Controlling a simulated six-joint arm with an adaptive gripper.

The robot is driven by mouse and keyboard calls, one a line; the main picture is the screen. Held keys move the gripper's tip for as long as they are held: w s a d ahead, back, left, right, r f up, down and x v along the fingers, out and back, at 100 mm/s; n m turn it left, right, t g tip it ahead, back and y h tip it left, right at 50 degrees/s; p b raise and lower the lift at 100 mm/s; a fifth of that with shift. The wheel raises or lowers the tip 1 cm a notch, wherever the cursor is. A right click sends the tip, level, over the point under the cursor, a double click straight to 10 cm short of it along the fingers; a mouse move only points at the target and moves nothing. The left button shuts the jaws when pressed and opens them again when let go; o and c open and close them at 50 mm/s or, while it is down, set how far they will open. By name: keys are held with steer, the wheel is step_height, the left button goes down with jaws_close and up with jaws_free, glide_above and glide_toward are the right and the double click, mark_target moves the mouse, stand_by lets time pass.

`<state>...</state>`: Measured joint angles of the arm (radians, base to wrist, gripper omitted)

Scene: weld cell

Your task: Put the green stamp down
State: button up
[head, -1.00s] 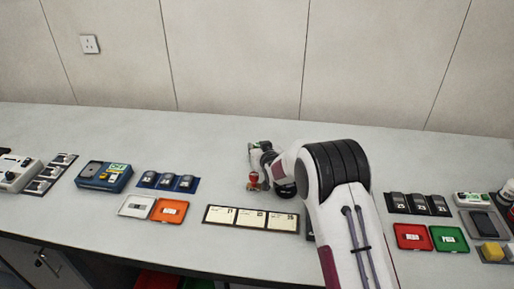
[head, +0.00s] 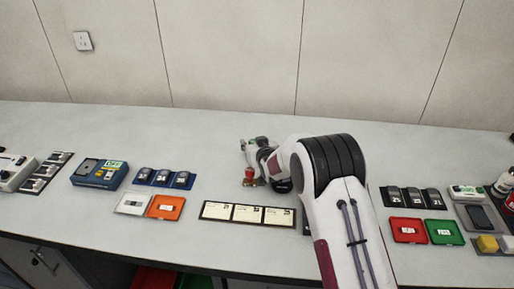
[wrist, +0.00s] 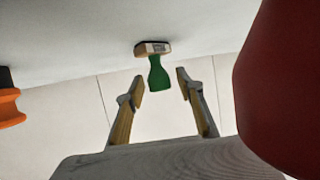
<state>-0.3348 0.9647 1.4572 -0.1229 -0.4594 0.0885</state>
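The green stamp shows in the wrist view, with a green handle (wrist: 157,76) and a pale wooden base (wrist: 153,48). Its base appears to rest on the grey bench top. My gripper (wrist: 160,82) is open, with a fingertip on each side of the handle and a visible gap on both sides. In the head view my gripper is small and partly hidden by my own arm, over the bench behind the card strip.
A red object (head: 249,176) stands close to my gripper; a large red shape (wrist: 285,85) fills the wrist view's right side. An orange object (wrist: 8,105) is at its left. The card strip (head: 248,213) lies in front. Green (head: 445,232) and red (head: 408,230) pads lie right.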

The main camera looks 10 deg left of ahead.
steer(key=v, duration=1.2)
stand_by(0.5)
stand_by(0.5)
steer(key=s+d+r+m+g+h, duration=0.3)
steer(key=s+d+r+h, duration=0.1)
steer(key=s+d+r, duration=1.2)
steer(key=s+d+g, duration=0.2)
steer(key=s+d, duration=0.2)
steer(key=s, duration=1.1)
steer(key=s+d+f+m+g+h, duration=0.1)
steer(key=s+d, duration=0.3)
steer(key=s, duration=1.1)
steer(key=shift+s+d+m+g, duration=0.25)
steer(key=shift+d+m+g, duration=0.05)
steer(key=shift+d+g, duration=0.1)
steer(key=shift+f, duration=0.1)
